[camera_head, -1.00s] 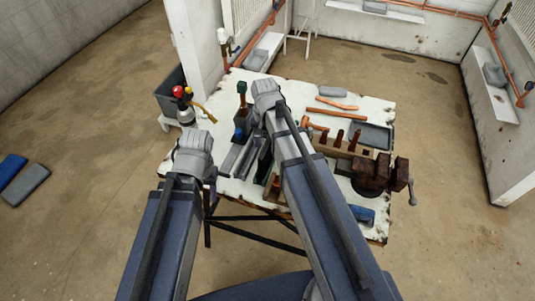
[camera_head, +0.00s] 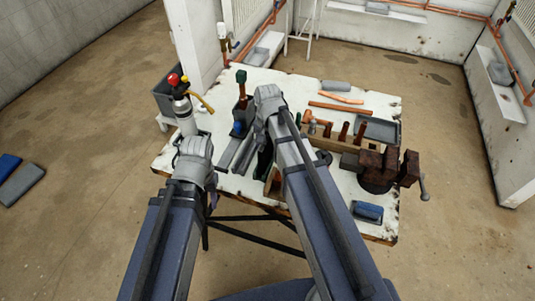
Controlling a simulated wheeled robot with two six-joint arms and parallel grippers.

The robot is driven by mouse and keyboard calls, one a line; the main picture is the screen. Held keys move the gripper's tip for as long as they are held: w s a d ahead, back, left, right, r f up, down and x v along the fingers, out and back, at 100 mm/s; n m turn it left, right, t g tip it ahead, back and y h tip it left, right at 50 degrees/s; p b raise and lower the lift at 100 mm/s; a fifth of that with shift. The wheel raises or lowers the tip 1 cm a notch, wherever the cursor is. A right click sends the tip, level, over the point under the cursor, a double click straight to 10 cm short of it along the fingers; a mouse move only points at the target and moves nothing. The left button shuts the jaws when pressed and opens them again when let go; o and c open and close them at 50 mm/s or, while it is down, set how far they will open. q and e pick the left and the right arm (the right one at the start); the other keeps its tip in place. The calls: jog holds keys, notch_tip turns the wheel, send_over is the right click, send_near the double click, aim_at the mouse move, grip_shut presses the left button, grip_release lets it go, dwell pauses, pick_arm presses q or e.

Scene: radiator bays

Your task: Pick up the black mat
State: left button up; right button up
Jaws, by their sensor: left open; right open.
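No mat that I can clearly call black shows. A dark grey flat piece with a raised rim (camera_head: 379,129) lies at the right of the white worktable; I cannot tell whether it is a mat or a tray. My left gripper (camera_head: 212,187) is at the table's near left edge, mostly hidden behind its own wrist, open. My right gripper (camera_head: 261,138) is over the middle left of the table, largely hidden by its arm, open. It is left of the dark grey piece and apart from it. My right arm hides part of the tabletop.
Grey bars (camera_head: 238,153) lie beside my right gripper. Floor left is mostly clear.

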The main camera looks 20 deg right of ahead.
jog(key=shift+f, duration=0.1)
grip_shut()
dwell(0.4)
